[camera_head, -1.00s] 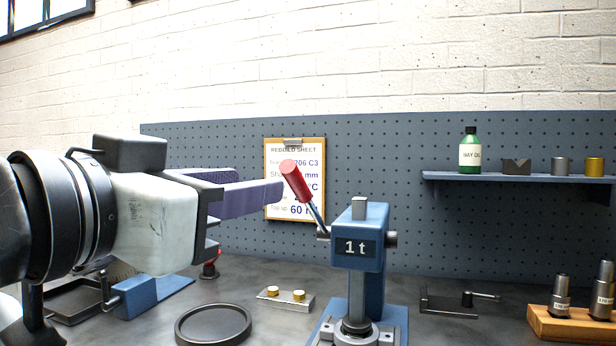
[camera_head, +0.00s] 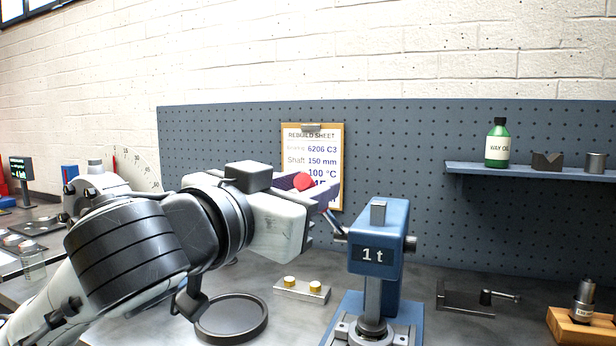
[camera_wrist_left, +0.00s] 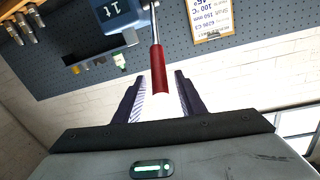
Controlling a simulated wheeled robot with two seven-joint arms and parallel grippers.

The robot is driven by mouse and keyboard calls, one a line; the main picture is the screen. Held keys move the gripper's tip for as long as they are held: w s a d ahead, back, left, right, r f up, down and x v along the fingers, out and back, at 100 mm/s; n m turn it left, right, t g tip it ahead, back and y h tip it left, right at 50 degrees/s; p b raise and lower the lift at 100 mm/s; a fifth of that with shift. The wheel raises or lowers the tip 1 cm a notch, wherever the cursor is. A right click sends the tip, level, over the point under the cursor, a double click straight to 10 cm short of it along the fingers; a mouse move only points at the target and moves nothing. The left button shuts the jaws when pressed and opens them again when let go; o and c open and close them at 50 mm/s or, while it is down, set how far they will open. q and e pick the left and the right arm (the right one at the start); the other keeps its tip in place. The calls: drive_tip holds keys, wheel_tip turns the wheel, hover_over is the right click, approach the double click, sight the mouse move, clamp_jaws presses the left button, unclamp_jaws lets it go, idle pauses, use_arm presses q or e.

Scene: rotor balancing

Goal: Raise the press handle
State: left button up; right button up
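The blue press (camera_head: 378,240), marked "1 t", stands on the bench, with its lever sticking up and left. The lever's red grip (camera_head: 304,181) shows only in part in the head view, between the fingers of my left gripper (camera_head: 314,192). In the left wrist view, the red grip (camera_wrist_left: 158,68) runs between the two fingers of my left gripper (camera_wrist_left: 160,88). Gaps show on both sides of the grip, so the fingers look open around it. The press head (camera_wrist_left: 120,12) is at the top of that view. My right gripper is not in view.
A pegboard (camera_head: 420,150) with a rebuild sheet (camera_head: 330,150) stands behind.

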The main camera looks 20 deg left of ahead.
use_arm(q)
drive_tip(key=shift+w, duration=0.3)
clamp_jaws()
